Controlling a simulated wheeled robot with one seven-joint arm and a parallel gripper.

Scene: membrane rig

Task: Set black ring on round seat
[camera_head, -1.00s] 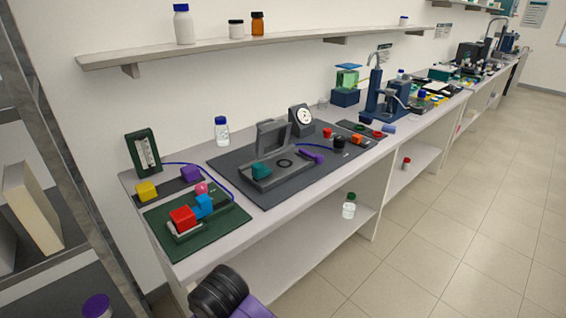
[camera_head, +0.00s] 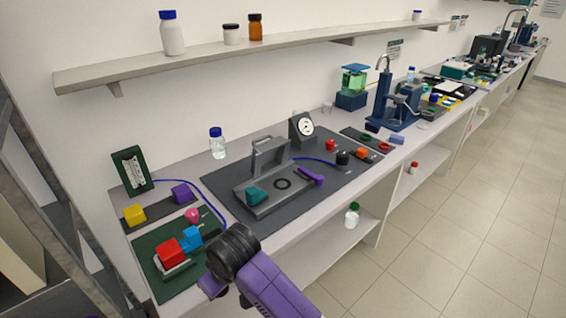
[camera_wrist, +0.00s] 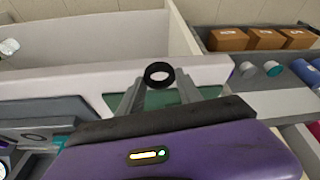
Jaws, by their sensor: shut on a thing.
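My gripper (camera_wrist: 159,84) is shut on a black ring (camera_wrist: 158,73), which sits between the two grey fingertips in the wrist view. The ring's open middle faces the camera. In the head view, my purple and black wrist hides the fingers and the ring. A dark round seat (camera_head: 282,184) lies on the flat bed of a grey hinged fixture (camera_head: 262,204) with its lid raised. The seat appears empty. My wrist is in front of and below this fixture in the picture, apart from it.
A teal block (camera_head: 256,195) and a purple handle (camera_head: 311,176) flank the seat. The raised lid (camera_head: 270,155) stands behind it. A green mat (camera_head: 150,250) with red and blue blocks lies at left. A dial gauge (camera_head: 303,127) stands behind the fixture.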

